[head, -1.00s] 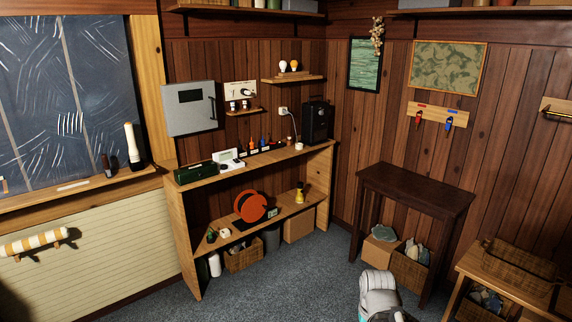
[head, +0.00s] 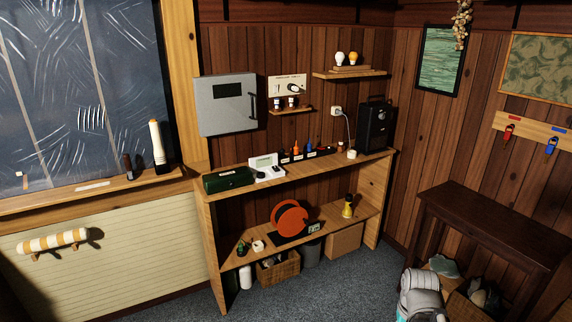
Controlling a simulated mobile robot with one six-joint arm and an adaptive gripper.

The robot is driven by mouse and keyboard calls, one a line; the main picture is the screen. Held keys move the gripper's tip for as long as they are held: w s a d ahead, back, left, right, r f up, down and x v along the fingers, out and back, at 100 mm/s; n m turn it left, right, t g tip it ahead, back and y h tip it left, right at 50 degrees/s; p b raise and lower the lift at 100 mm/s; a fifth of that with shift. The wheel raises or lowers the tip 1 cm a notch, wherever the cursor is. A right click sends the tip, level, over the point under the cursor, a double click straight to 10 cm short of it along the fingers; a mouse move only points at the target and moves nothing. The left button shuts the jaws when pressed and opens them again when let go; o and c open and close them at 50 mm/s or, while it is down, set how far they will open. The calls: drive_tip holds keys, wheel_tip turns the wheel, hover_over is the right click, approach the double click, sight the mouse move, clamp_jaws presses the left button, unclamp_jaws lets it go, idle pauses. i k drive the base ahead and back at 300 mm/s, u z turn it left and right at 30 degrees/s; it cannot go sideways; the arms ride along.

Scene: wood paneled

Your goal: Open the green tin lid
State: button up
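The green tin (head: 228,180) is a dark green box at the left end of the wooden shelf unit's top (head: 330,162). Its lid looks closed, though it is small in this view. A light-coloured device stands close to its right side. A grey and white part of my arm (head: 420,292) shows at the bottom right, well away from the tin. My gripper's fingers are not in view.
A white device (head: 266,168), a row of small tools (head: 308,152) and a black box (head: 374,127) share the shelf top. A grey wall cabinet (head: 227,104) hangs above the tin. A dark table (head: 490,222) stands at right. Carpet (head: 350,280) in front is clear.

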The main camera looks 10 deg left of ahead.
sight(228, 179)
drive_tip(key=u, duration=0.2)
drive_tip(key=i, duration=0.95)
drive_tip(key=u, duration=0.75)
drive_tip(key=i, duration=1.1)
drive_tip(key=u, duration=0.35)
drive_tip(key=k, duration=0.9)
drive_tip(key=u, duration=0.1)
drive_tip(key=i, duration=0.25)
drive_tip(key=u, duration=0.05)
